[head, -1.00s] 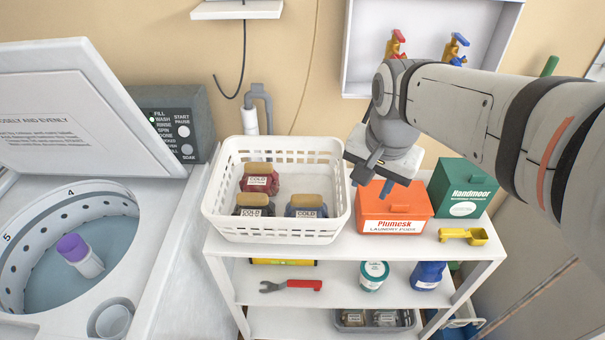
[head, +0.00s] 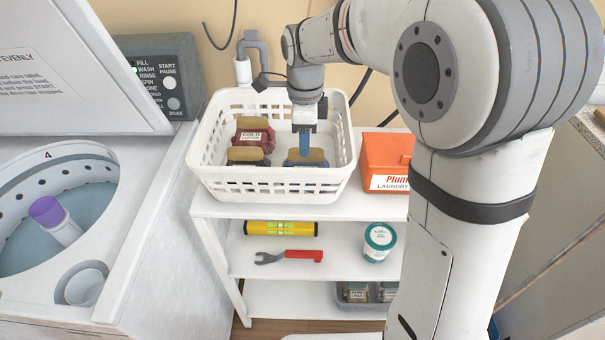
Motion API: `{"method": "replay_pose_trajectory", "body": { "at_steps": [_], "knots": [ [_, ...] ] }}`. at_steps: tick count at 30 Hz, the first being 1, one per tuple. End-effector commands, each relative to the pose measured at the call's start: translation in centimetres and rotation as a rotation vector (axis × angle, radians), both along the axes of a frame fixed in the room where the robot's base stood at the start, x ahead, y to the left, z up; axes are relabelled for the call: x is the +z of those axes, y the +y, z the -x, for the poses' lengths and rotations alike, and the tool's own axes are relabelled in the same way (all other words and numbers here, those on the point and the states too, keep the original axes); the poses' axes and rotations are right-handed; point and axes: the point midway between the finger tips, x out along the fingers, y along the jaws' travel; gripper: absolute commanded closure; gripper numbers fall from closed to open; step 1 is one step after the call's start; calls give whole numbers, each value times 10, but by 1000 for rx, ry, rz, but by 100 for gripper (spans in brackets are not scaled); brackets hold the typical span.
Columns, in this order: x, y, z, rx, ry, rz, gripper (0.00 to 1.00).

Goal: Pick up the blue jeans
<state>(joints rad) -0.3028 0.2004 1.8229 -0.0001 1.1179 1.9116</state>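The white laundry basket (head: 268,190) stands on the top shelf of the white rack. Inside it are a red bundle (head: 254,137) labelled COLD, a dark bundle (head: 247,157) at the front left, and a blue bundle with a tan top (head: 306,163), which looks like the jeans, at the front right. My gripper (head: 304,130) points down inside the basket, right over the blue bundle. A narrow blue piece shows between gripper and bundle; I cannot tell whether it is finger or cloth. The fingers are too small and hidden to show a grip.
An orange laundry box (head: 385,160) stands right of the basket, partly behind my arm. Lower shelves hold a yellow level (head: 280,228), a red-handled wrench (head: 290,256) and a white-and-teal tub (head: 379,242).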

Motion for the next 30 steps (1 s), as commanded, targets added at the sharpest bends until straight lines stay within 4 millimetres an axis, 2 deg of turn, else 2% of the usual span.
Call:
{"method": "replay_pose_trajectory", "body": {
  "at_steps": [6, 10, 16, 30],
  "knots": [
    [-34, -1, 1, 1, 4, 1, 62],
    [-41, -1, 1, 2, 1, 0, 62],
    [-41, -1, 1, 2, 0, 0, 62],
    [-41, 0, 1, 3, 0, 0, 100]
  ]
}}
